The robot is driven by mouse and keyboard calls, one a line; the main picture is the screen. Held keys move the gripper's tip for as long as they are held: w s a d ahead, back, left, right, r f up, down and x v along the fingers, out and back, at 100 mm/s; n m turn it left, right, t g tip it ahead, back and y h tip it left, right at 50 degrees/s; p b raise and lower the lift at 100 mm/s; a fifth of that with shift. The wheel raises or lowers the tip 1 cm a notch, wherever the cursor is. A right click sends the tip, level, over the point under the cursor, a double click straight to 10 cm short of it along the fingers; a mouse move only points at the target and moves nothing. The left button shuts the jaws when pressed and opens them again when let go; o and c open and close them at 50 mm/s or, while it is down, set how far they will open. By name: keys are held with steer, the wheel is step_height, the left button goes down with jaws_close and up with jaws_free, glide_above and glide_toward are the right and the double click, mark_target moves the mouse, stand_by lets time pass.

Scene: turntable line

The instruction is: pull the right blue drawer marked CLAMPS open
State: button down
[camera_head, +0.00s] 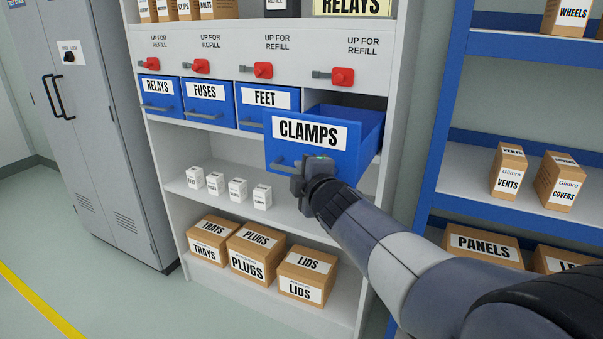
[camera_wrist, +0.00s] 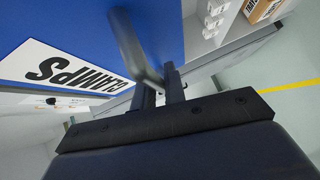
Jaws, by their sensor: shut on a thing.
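The blue CLAMPS drawer (camera_head: 355,125) is at the right end of the drawer row. It stands well out from the shelf unit, and its inside shows from above. Its front with the white CLAMPS label also fills the upper left of the wrist view (camera_wrist: 75,60). My gripper (camera_head: 298,182) is at the lower edge of the drawer front. In the wrist view its fingers (camera_wrist: 165,88) are shut on the drawer's grey bar handle (camera_wrist: 130,45). Most of the handle is hidden by my gripper in the head view.
Blue drawers marked RELAYS (camera_head: 160,93), FUSES (camera_head: 208,102) and FEET (camera_head: 265,106) sit closed to the left. Red levers (camera_head: 262,70) are above them. Small white boxes (camera_head: 238,188) and cartons (camera_head: 256,252) stand below. A blue rack (camera_head: 440,130) stands at right.

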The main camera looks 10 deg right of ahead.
steer(key=shift+s, duration=0.1)
steer(key=c, duration=1.5)
jaws_free()
steer(key=shift+p+v, duration=1.8)
steer(key=shift+v, duration=3.6)
